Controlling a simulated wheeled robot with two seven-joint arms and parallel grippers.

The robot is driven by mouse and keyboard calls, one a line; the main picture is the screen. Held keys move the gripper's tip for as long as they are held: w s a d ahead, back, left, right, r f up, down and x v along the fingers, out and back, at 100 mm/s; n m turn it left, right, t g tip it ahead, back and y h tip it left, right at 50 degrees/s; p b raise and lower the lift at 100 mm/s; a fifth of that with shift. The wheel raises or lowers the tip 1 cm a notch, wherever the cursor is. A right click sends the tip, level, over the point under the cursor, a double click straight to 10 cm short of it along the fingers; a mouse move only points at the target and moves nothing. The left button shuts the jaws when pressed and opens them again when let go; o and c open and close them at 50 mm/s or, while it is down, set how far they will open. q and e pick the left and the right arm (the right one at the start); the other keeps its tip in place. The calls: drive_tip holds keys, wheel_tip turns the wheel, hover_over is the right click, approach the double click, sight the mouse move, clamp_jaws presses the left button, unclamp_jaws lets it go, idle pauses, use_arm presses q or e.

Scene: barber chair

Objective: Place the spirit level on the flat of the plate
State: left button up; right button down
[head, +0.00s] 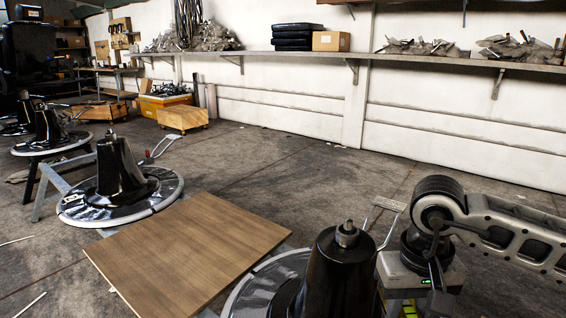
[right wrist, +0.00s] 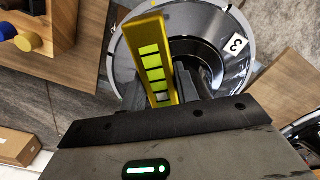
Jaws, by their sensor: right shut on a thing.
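A yellow spirit level (right wrist: 153,62) with several bright green windows is in my right gripper (right wrist: 185,82) in the right wrist view. In the head view my right gripper (head: 402,303) is at the lower right, and a small yellow-green part of the level shows by it. The round plate (right wrist: 237,68) with a white label "3" lies beyond the level in the right wrist view. In the head view the near plate (head: 257,290) shows at the bottom around a black cone-shaped column (head: 338,272). The level appears apart from the plate, but contact is unclear. My left gripper is out of view.
A wooden board (head: 190,250) lies left of the near plate. Another plate (head: 165,193) with a black cone stands behind it, with more chair bases at far left. A long shelf (head: 420,60) runs along the wall. Open floor lies in the middle.

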use_arm(q)
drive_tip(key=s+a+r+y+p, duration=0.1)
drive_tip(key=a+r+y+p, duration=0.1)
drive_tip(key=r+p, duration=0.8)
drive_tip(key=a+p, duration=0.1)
drive_tip(key=p, duration=0.3)
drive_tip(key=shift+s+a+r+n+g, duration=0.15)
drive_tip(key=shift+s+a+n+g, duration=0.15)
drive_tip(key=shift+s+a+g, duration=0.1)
